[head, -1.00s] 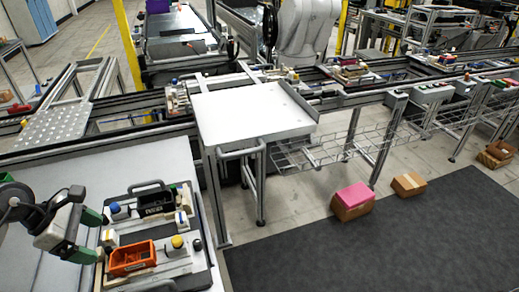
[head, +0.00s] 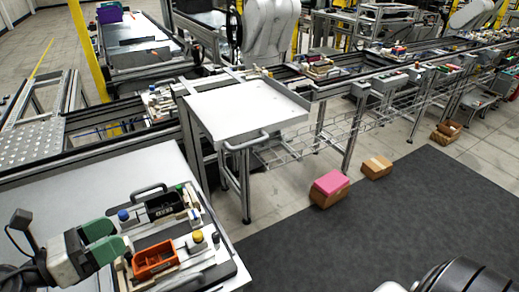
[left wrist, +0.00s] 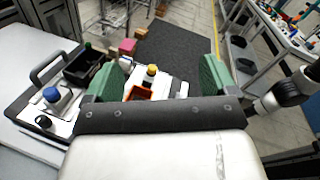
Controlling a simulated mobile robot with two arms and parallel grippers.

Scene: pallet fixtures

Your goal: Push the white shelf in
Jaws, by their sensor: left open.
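The white shelf (head: 243,108) is a flat white top with a raised rim and a grey tube handle (head: 246,143) on its front edge. It sits out in front of the conveyor line in the head view, over the floor. My left gripper (head: 112,241) is at the lower left, with green fingers apart and nothing between them. It is above the left end of the pallet fixture, well away from the shelf. The left wrist view shows the open fingers (left wrist: 160,80) too; the shelf cannot be made out there. My right gripper is not in view.
The pallet fixture (head: 222,268) on the pale table holds an orange bin (head: 155,260) and a black box (head: 163,205). A pink-topped carton (head: 329,187) and a brown carton (head: 376,167) stand on the floor. The dark mat (head: 390,215) is mostly clear.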

